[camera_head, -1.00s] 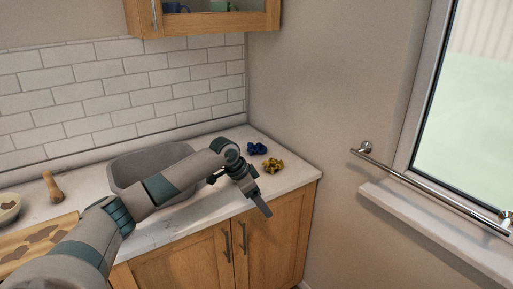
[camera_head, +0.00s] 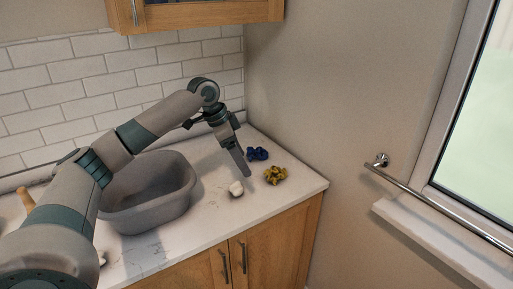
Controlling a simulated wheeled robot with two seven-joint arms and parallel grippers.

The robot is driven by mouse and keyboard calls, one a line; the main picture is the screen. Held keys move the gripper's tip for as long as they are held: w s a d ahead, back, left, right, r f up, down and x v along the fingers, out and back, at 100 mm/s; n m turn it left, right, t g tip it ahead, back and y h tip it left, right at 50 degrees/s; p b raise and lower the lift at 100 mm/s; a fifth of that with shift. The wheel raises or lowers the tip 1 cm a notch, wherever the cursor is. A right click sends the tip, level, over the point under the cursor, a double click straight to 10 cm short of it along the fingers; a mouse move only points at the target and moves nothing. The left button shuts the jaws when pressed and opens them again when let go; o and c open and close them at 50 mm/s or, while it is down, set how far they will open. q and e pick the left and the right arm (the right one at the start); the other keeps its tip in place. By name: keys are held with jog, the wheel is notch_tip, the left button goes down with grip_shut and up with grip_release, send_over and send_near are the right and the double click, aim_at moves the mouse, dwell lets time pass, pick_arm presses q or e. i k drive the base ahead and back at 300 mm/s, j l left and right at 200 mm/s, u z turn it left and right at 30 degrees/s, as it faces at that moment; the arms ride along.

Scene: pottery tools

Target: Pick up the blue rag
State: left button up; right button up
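The blue rag (camera_head: 258,153) lies crumpled on the white counter near the back right corner, close to the wall. My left gripper (camera_head: 243,166) hangs above the counter just left of the rag, pointing down. It looks apart from the rag, and from this angle I cannot tell whether its fingers are open or shut. The rag's left edge is close behind the finger in the picture. My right gripper is not in view.
A crumpled yellow rag (camera_head: 275,175) lies just in front of the blue one. A small white lump (camera_head: 236,188) sits to its left. A grey basin (camera_head: 150,212) stands left on the counter. A wooden wall cabinet (camera_head: 195,13) hangs above; a metal rail (camera_head: 430,203) is at right.

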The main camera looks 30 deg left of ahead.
aim_at(260, 152)
jog(key=i+j, duration=0.75)
